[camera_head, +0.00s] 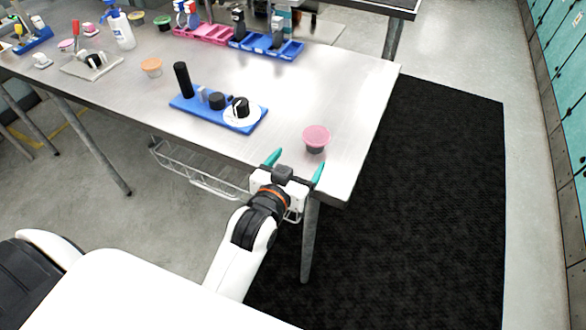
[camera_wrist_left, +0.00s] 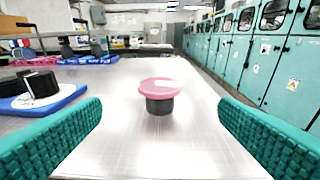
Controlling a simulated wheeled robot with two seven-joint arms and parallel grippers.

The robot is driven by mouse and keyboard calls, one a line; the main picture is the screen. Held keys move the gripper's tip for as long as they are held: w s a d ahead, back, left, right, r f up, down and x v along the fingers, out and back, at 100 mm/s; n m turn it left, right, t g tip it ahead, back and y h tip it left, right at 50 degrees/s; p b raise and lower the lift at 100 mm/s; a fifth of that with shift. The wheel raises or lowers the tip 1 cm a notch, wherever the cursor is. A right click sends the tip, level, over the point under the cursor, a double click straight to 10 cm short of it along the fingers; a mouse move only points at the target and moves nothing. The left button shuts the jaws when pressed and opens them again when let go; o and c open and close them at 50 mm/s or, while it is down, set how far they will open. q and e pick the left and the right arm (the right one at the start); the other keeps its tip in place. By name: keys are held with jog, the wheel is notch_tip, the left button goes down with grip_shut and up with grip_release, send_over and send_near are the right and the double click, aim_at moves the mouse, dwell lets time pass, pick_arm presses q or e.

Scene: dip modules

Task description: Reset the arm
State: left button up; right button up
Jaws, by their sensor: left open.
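My left gripper (camera_head: 296,172) is open and empty at the near edge of the steel table, its teal fingers apart. In the left wrist view the two teal fingers (camera_wrist_left: 160,135) stand wide at the left and right sides with nothing between them. A small dark cup with a pink lid (camera_head: 316,138) stands upright on the table just beyond the fingertips. It also shows ahead of the fingers in the left wrist view, as a pink-lidded cup (camera_wrist_left: 159,95). The right gripper is not in either view.
A blue tray (camera_head: 187,105) with black parts and a white disc lies left of the cup. Pink and blue bins (camera_head: 290,50), a spray bottle (camera_head: 122,30) and small lidded cups stand farther back. The table (camera_head: 345,85) is bare at right; a black mat (camera_head: 440,180) covers the floor beside it.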

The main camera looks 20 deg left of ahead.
pick_arm(q)
jog(key=shift+s+r, duration=0.2)
jog(key=shift+s, duration=0.8)
